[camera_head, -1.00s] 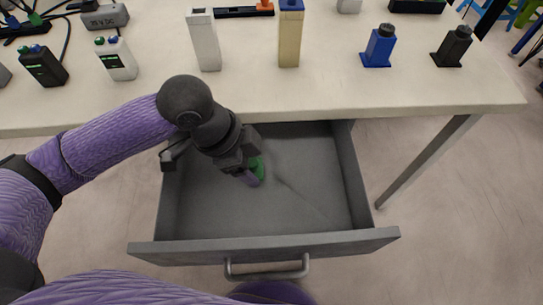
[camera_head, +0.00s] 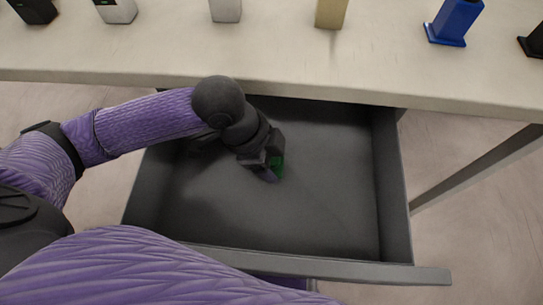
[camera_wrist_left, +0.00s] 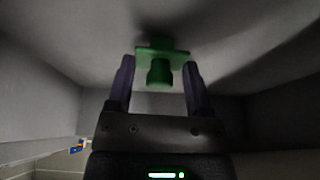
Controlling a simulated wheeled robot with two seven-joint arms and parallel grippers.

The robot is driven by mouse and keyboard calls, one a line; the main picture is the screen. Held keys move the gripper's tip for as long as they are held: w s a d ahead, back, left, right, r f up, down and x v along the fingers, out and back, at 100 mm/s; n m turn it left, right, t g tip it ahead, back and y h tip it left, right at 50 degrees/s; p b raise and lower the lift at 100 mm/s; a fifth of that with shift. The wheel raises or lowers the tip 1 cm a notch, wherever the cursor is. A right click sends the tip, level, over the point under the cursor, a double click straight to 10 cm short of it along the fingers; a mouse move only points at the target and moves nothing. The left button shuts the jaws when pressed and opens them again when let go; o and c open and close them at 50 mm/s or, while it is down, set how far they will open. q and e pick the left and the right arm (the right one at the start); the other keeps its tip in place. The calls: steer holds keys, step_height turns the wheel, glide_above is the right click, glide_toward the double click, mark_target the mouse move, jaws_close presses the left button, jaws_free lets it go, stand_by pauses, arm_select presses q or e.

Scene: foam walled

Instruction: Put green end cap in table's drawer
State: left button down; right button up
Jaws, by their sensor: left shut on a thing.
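The table's drawer (camera_head: 320,215) is pulled open below the tabletop, a grey box with bare floor around my gripper. My left gripper (camera_head: 272,172) is inside the drawer, low over its floor. It is shut on the green end cap (camera_head: 278,165), of which only a small part shows in the head view. In the left wrist view the green end cap (camera_wrist_left: 160,70) sits between the two fingers (camera_wrist_left: 160,88), its flange across their tips. I cannot tell if the cap touches the drawer floor. My right gripper is not in view.
The tabletop (camera_head: 270,62) overhangs the back of the drawer. On it stand a white part (camera_head: 225,10), a beige part (camera_head: 331,13), a blue part (camera_head: 454,22) and a black part (camera_head: 533,42). A table leg (camera_head: 478,170) is at the right.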

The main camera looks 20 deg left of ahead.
arm_select(q)
steer(key=shift+c, duration=1.9)
jaws_free()
steer(key=o, duration=0.4)
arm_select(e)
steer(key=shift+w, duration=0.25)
arm_select(q)
steer(key=shift+a+r, duration=0.1)
steer(key=shift+r, duration=0.25)
steer(key=p+v, duration=0.8)
steer(key=v, duration=0.3)
steer(key=shift+a+r, duration=0.1)
steer(key=shift+r, duration=0.15)
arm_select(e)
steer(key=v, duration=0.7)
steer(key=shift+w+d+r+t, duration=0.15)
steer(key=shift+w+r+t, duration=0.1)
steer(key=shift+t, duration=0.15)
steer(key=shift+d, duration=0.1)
